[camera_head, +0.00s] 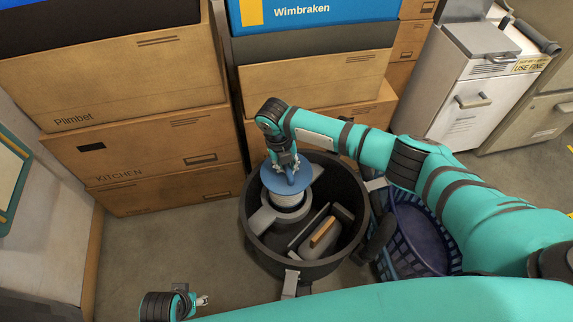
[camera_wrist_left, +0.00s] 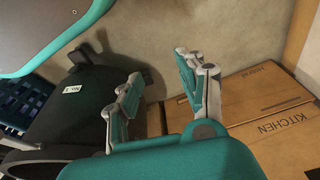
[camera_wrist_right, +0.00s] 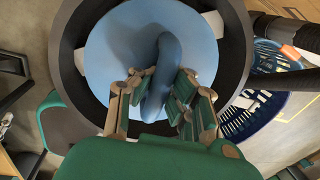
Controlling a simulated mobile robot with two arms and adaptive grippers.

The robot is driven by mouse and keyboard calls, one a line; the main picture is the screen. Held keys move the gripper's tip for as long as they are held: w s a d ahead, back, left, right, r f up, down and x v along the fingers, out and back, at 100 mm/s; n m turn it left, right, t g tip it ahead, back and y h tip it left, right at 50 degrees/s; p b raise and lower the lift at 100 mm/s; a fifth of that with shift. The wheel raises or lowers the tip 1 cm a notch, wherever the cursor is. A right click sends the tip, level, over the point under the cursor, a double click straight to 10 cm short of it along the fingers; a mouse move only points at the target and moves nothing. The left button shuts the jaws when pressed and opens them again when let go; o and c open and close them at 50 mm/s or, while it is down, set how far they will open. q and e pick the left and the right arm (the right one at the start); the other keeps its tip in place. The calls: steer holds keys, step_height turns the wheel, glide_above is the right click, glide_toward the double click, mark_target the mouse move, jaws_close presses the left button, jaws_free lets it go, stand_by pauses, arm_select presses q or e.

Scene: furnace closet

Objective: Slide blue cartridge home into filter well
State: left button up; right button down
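The blue cartridge (camera_head: 304,179) has a round blue lid with an arched handle, which also shows in the right wrist view (camera_wrist_right: 110,52). My right gripper (camera_head: 286,172) is over the lid, its fingers on both sides of the handle and shut on it. The grey filter well (camera_head: 262,221) is inside a large dark round canister. The cartridge is above the well's mouth, with a pale ring showing under the lid. How deep it sits is hidden. My left gripper (camera_head: 203,300) is low at the front left, open and empty, as its spread fingers in the left wrist view (camera_wrist_left: 160,88) show.
The dark canister (camera_head: 253,246) also holds a grey block with a wooden-topped grip (camera_head: 322,232). A blue basket (camera_head: 425,235) stands close on its right. Cardboard boxes (camera_head: 160,150) are stacked behind and left. Bare floor lies left of the canister.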

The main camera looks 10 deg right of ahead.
arm_select(q)
steer(key=shift+w+f, duration=0.1)
steer(key=shift+f, duration=0.05)
stand_by(0.3)
arm_select(e)
steer(key=shift+f, duration=0.15)
arm_select(q)
steer(key=shift+w+r, duration=0.3)
steer(key=shift+r, duration=0.5)
arm_select(e)
steer(key=shift+f, duration=0.15)
arm_select(q)
steer(key=shift+s+r+b, duration=0.2)
steer(key=shift+r+b, duration=0.3)
steer(key=shift+r, duration=0.2)
arm_select(e)
steer(key=shift+f, duration=0.4)
arm_select(q)
steer(key=shift+w+r, duration=0.3)
steer(key=shift+r, duration=0.5)
arm_select(e)
steer(key=shift+f, duration=0.3)
steer(key=shift+f+b, duration=0.25)
steer(key=shift+b, duration=0.1)
arm_select(q)
steer(key=shift+r, duration=0.65)
steer(key=shift+r, duration=0.1)
